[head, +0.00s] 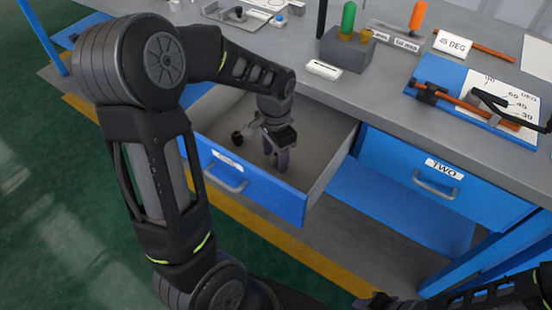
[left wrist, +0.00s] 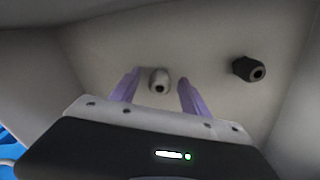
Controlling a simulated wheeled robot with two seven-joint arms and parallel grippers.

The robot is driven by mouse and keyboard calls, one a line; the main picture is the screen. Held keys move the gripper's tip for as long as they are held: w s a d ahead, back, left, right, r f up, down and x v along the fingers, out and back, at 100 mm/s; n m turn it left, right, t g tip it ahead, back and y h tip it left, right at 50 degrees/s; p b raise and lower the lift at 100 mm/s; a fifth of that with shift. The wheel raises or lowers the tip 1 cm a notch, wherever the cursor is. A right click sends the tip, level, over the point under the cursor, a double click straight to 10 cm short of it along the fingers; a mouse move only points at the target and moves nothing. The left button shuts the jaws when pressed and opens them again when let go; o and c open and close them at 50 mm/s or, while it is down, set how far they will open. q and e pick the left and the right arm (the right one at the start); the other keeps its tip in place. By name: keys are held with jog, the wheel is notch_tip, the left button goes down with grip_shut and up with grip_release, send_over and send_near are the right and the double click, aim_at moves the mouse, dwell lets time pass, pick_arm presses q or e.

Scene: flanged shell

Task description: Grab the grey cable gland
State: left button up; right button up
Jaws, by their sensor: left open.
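The grey cable gland (left wrist: 158,80) lies in the open drawer. In the left wrist view it sits between the two purple fingers of my left gripper (left wrist: 153,95), with a gap on each side. I cannot make the grey gland out in the head view; my gripper and wrist cover that area. My left gripper (head: 277,155) is open and points down into the drawer. A black cable gland (left wrist: 248,69) lies to the right of the fingers in the left wrist view, and to the left of my gripper in the head view (head: 237,137).
The blue drawer labelled ONE (head: 280,204) is pulled out, its walls around my gripper. Drawer TWO (head: 450,190) is shut. The grey bench top (head: 320,85) above holds a block with green and orange handles (head: 348,50) and a blue angle board (head: 435,72).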

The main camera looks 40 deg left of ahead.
pick_arm(q)
jog(key=shift+c, duration=0.3)
grip_shut()
dwell(0.5)
